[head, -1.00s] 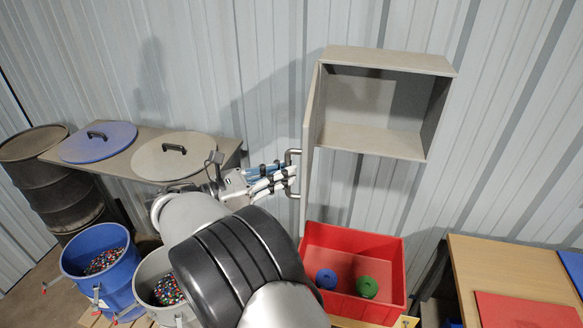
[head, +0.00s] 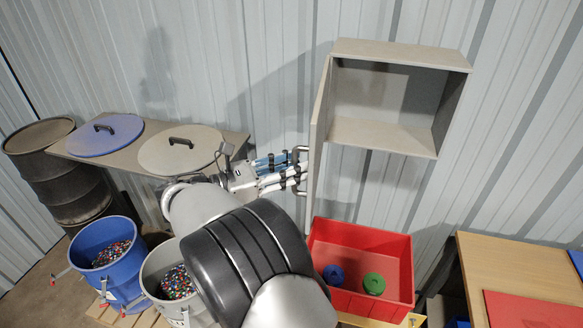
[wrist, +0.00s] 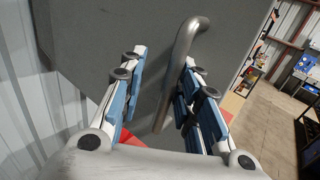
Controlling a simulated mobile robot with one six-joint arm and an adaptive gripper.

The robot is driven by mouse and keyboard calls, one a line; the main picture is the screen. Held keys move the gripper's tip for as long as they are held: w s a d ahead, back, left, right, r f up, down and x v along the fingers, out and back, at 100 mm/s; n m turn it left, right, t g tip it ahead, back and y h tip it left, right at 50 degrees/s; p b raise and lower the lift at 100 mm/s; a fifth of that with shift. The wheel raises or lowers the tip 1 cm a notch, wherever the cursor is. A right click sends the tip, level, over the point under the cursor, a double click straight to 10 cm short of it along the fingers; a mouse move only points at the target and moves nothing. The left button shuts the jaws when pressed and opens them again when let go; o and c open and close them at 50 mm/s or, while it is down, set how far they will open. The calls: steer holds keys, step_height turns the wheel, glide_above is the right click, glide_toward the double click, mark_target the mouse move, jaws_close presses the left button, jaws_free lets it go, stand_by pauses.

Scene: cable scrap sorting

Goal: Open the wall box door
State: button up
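The grey wall box (head: 405,52) hangs on the corrugated wall in the head view, and its empty inside shows. Its door (head: 319,135) stands swung out at the box's left side. A bent metal bar handle (head: 301,150) sits on the door's left-facing side. My gripper (head: 297,173) is at this handle, left of the door. In the wrist view the handle (wrist: 188,42) passes between the two fingers of my gripper (wrist: 160,75), closer to the right finger. The fingers are spread apart with a gap at the left. Any contact with the handle cannot be told.
A red crate (head: 407,258) with a blue and a green piece stands below the box. Blue (head: 82,245) and grey (head: 152,265) bins stand at the left under a shelf with two lids. A wooden table (head: 505,262) is at the right.

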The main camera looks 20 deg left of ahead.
steer(key=v, duration=1.2)
steer(key=shift+s, duration=0.25)
